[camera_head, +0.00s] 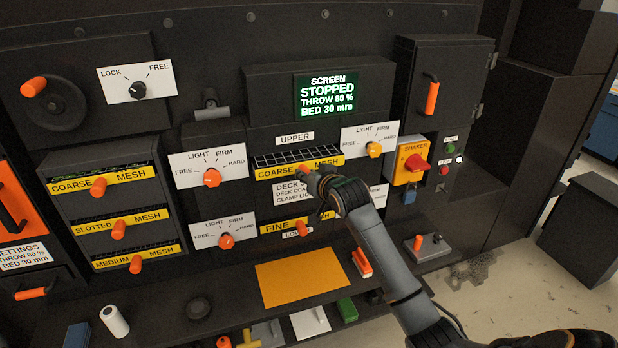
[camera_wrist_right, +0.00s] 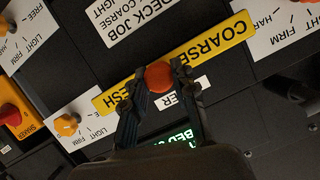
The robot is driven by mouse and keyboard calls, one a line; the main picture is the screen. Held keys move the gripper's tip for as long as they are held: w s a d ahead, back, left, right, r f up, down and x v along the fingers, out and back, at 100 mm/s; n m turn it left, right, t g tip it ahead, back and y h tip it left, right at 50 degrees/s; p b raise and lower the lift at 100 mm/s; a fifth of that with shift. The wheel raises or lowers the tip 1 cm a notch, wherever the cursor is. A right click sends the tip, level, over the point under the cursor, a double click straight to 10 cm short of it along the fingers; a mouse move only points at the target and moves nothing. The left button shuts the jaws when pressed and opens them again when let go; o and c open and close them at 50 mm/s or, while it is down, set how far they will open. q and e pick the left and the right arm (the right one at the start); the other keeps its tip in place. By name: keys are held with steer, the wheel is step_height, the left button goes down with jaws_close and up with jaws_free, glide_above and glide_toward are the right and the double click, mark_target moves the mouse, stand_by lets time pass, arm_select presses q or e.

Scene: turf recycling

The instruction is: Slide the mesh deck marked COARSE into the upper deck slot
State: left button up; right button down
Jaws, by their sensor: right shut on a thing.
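A mesh deck with a yellow COARSE MESH front (camera_head: 322,163) is at the upper slot, under the UPPER label (camera_head: 294,139). A strip of its grid shows above the front, so it appears to stick out somewhat. My right gripper (camera_head: 307,176) is shut on this deck's orange knob; in the right wrist view the fingers (camera_wrist_right: 160,84) sit on both sides of the knob (camera_wrist_right: 158,76). A second deck marked COARSE MESH (camera_head: 74,184) is in the top of the left rack. My left gripper is not in view.
Orange clamp knobs (camera_head: 212,178) and (camera_head: 226,241) and a yellow one (camera_head: 374,149) flank the slots. A FINE MESH deck (camera_head: 278,226) is in the lower slot, partly behind my arm. The screen (camera_head: 327,95) reads STOPPED. A ledge with an orange sheet (camera_head: 300,278) lies below.

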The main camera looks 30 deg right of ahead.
mark_target(303, 168)
steer(key=shift+w+d+b, duration=0.25)
steer(key=shift+w+d, duration=0.05)
steer(key=shift+w, duration=0.8)
steer(key=shift+w+d+b, duration=0.2)
steer(key=shift+w+d, duration=0.05)
steer(key=shift+w, duration=0.8)
steer(key=c, duration=1)
jaws_free()
steer(key=shift+f, duration=0.2)
steer(key=v, duration=1.2)
steer(key=shift+r, duration=0.2)
steer(key=shift+f, duration=0.1)
